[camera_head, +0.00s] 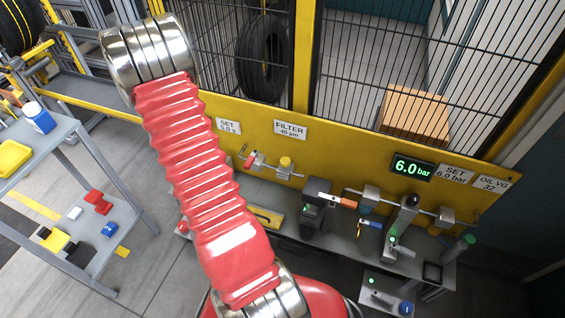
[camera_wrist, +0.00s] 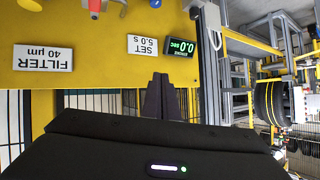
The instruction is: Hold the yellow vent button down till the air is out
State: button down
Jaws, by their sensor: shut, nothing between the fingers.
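The yellow vent button (camera_head: 285,162) is a round knob on a small valve fitting low on the yellow panel, under the FILTER sign, in the head view. Part of it shows at the top left edge of the wrist view (camera_wrist: 31,4), which is upside down. My gripper (camera_wrist: 160,80) is shut and empty in the wrist view, its dark fingertips over the panel near the SET 5.0 s sign, apart from the button. In the head view my red-sleeved arm hides the gripper. The pressure display (camera_head: 411,167) reads 6.0 bar.
A red-handled valve (camera_head: 250,160) sits just left of the button. A timer display (camera_wrist: 181,47) reads 0.0 sec. A grey bench (camera_head: 330,240) with fittings runs below the panel. A wire fence (camera_head: 400,60) rises behind it. A shelf cart (camera_head: 40,150) stands at the left.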

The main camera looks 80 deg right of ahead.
jog(key=s+d+f+m+g+h, duration=0.1)
jog(key=s+d+f+g+h, duration=0.1)
jog(key=s+f, duration=0.4)
jog(key=s+d+f+m+g+h, duration=0.2)
jog(key=s+f, duration=0.4)
jog(key=s, duration=1.1)
jog(key=shift+d+m+g, duration=0.3)
jog(key=shift+d+g, duration=0.3)
jog(key=shift+g, duration=0.5)
jog(key=shift+d+f, duration=0.1)
send_over(285, 163)
jog(key=a, duration=0.2)
notch_tip(285, 163, down, 2)
jog(key=f, duration=0.3)
jog(key=shift+w+d, duration=0.2)
jog(key=shift+w, duration=0.05)
jog(key=shift+f, duration=0.7)
jog(key=shift+f, duration=0.1)
